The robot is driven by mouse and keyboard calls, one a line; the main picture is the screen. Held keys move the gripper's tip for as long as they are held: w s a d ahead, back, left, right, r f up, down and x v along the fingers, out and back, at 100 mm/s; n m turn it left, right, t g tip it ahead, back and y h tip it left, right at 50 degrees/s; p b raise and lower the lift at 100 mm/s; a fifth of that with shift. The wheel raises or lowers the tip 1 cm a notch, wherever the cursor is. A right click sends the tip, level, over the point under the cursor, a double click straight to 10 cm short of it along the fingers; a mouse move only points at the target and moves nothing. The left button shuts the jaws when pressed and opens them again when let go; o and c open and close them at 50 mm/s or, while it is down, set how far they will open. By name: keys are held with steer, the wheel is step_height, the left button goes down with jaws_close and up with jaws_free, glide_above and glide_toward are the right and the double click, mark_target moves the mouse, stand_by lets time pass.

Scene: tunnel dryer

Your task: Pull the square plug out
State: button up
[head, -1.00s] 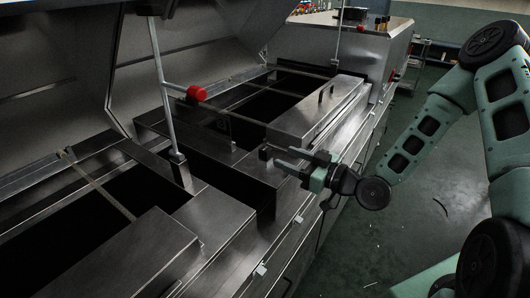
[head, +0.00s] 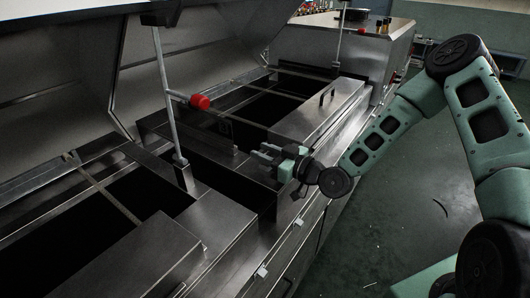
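My gripper (head: 264,153) is over the near edge of the steel dryer (head: 318,126), at the middle of the head view. Its two fingers point left and look spread apart, with nothing clearly seen between them. A dark slot (head: 232,188) lies just left of and below the gripper, between two steel covers. A dark upright plate (head: 212,134) stands beyond the slot, left of the fingers. I cannot pick out a square plug for certain; the area by the fingertips is dark and small.
Raised lids (head: 60,90) stand along the back. A steel cover with a handle (head: 327,95) lies beyond the gripper. Open floor (head: 390,215) is at the right.

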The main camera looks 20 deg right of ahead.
mark_target(265, 152)
jaws_close()
steer(key=shift+r+p, duration=0.4)
steer(key=shift+r, duration=0.25)
stand_by(0.9)
steer(key=shift+r+p, duration=0.5)
steer(key=shift+r, duration=0.35)
steer(key=shift+r+p, duration=1.5)
steer(key=shift+r, duration=0.75)
